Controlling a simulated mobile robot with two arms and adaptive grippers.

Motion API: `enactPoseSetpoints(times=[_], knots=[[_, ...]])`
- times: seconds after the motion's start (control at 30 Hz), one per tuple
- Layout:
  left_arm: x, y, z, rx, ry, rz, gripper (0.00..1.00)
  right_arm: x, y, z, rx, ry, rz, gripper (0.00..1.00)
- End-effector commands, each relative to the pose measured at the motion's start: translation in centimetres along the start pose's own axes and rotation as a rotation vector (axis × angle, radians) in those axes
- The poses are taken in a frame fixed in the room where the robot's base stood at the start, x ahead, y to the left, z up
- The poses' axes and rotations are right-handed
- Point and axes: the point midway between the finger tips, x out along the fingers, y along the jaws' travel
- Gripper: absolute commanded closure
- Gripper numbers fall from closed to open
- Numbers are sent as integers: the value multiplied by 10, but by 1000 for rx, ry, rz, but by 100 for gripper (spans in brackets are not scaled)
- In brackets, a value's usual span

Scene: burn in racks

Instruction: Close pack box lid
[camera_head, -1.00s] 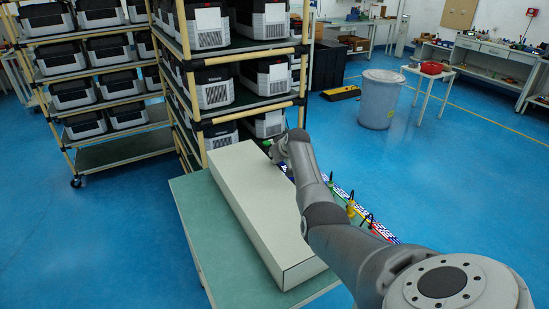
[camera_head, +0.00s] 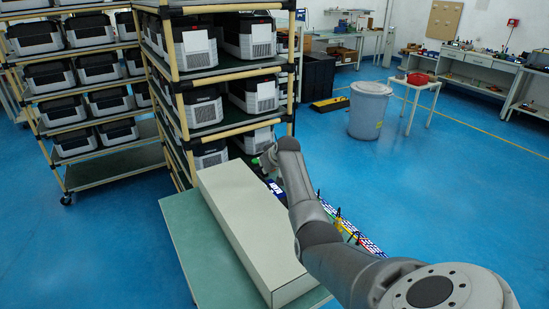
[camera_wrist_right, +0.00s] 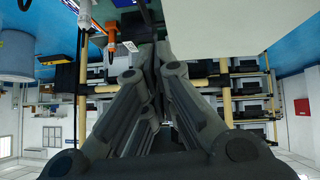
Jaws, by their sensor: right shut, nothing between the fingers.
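The pack box (camera_head: 248,228) is a long, pale cream box on a green-topped table (camera_head: 190,245). Its top looks flat and covered, with no raised lid flap visible in the head view. My right arm reaches along the box's right side. My right gripper (camera_head: 264,163) is by the box's far right end, partly hidden behind its own wrist. In the wrist view the right gripper (camera_wrist_right: 155,58) is shut and empty, fingers together. A pale box surface (camera_wrist_right: 240,25) fills the upper right there, beside the fingers; I cannot tell if they touch. My left gripper is not in view.
Behind the box stands a rack (camera_head: 228,75) of grey and black units, with another rack (camera_head: 90,95) to the left. Small coloured items (camera_head: 345,225) lie right of the box, partly behind my arm. A grey bin (camera_head: 368,108) stands on open blue floor.

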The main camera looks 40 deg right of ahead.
Motion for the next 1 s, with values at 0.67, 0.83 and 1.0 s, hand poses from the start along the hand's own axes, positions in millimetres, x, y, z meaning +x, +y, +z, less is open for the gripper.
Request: enactPoseSetpoints(times=[0.67,0.83,1.0], knots=[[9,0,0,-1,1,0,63,-70,5,0,1,3,0,100],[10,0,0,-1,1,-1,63,-78,6,0,0,2,0,100],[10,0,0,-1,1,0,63,-80,6,0,0,1,0,100]])
